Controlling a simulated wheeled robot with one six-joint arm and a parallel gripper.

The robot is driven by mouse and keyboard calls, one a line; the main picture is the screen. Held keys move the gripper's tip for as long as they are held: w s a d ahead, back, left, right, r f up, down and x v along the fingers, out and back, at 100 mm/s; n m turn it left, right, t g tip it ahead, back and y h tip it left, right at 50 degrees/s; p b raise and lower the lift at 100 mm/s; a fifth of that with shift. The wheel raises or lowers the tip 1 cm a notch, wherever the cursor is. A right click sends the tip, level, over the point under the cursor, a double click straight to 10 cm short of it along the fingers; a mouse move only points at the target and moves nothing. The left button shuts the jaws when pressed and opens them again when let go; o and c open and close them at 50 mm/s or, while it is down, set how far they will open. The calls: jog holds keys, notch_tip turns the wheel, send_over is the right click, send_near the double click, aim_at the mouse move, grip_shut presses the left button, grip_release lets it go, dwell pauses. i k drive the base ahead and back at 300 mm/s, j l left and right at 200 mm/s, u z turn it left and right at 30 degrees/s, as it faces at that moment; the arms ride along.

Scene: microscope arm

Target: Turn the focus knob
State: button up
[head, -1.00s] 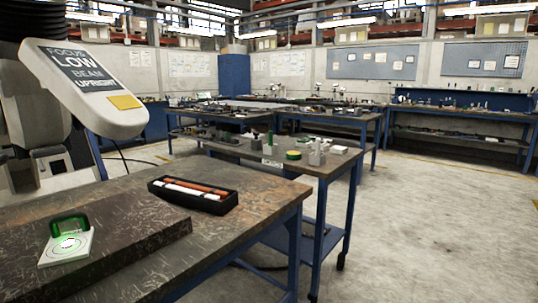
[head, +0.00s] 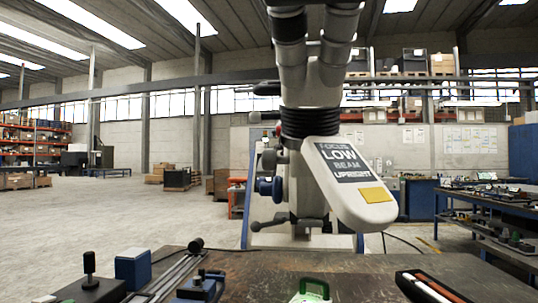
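A microscope (head: 308,95) stands upright behind the workbench, with two dark and grey tubes at the top and a black ribbed bellows below them. I cannot tell for sure which one is the focus knob. My gripper is not in view.
The workbench (head: 390,265) runs along the front. On it are a blue box (head: 133,268), a black-knobbed fixture (head: 90,275), metal rails, a green-handled piece (head: 312,292) and a black tray (head: 425,288) of rods. Open floor (head: 120,215) lies to the left.

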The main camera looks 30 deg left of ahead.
aim_at(270, 159)
jog(key=i+l+u, duration=0.15)
jog(key=u, duration=0.3)
jog(key=i+l+u, duration=0.2)
jog(key=u, duration=0.25)
jog(key=i+l+u, duration=0.1)
jog(key=l+u, duration=0.15)
jog(key=u, duration=0.2)
jog(key=l+u, duration=0.3)
jog(key=u, duration=0.15)
jog(key=j+z, duration=0.4)
jog(key=j, duration=0.6)
jog(key=j+z, duration=0.45)
jog(key=j, duration=0.6)
jog(key=k, duration=0.05)
